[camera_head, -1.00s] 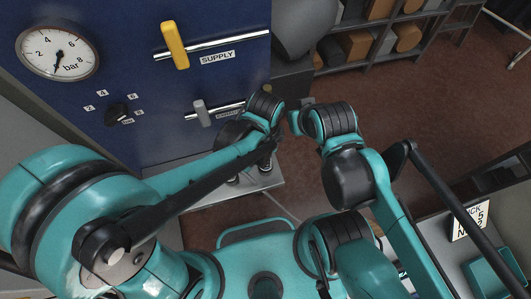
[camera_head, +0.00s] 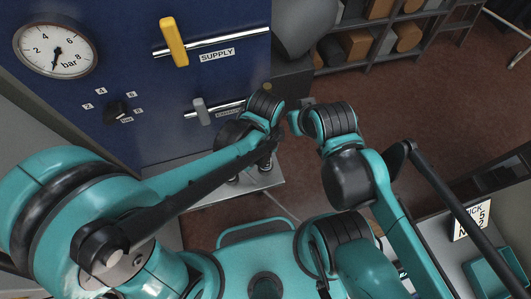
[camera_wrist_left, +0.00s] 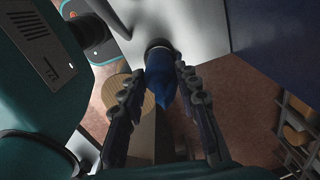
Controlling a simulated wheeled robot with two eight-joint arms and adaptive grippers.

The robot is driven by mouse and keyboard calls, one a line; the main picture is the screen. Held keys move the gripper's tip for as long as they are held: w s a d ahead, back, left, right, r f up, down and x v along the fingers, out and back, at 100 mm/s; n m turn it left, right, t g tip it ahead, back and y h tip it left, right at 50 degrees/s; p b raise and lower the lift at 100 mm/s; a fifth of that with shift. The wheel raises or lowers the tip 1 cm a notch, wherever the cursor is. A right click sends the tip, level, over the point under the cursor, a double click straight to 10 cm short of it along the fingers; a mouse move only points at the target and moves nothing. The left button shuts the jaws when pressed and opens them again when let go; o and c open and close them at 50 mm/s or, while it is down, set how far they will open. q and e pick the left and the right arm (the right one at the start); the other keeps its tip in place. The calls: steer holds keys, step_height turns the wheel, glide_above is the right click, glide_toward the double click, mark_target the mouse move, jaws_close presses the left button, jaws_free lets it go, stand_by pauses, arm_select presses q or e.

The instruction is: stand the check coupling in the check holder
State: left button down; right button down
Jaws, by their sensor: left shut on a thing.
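In the left wrist view a blue piece (camera_wrist_left: 161,78) sits between the two dark fingers of my left gripper (camera_wrist_left: 163,88), which is shut on it; it looks like the check coupling. A dark round part (camera_wrist_left: 158,44) shows at the far end of the blue piece, against a pale grey surface. I cannot tell whether it belongs to the coupling or to the check holder, or whether they touch. In the head view the left gripper is largely hidden behind my arm, above a small grey shelf (camera_head: 232,190).
A blue panel (camera_head: 150,80) carries a pressure gauge (camera_head: 55,50), a dial knob (camera_head: 117,112), a yellow supply lever (camera_head: 174,42) and a grey lever (camera_head: 201,110). Shelving with boxes (camera_head: 358,46) stands at the back. Brown floor (camera_head: 440,110) is open at the right.

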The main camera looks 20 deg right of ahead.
arm_select(q)
steer(key=c, duration=1)
jaws_free()
steer(key=shift+f, duration=0.15)
steer(key=shift+c, duration=0.2)
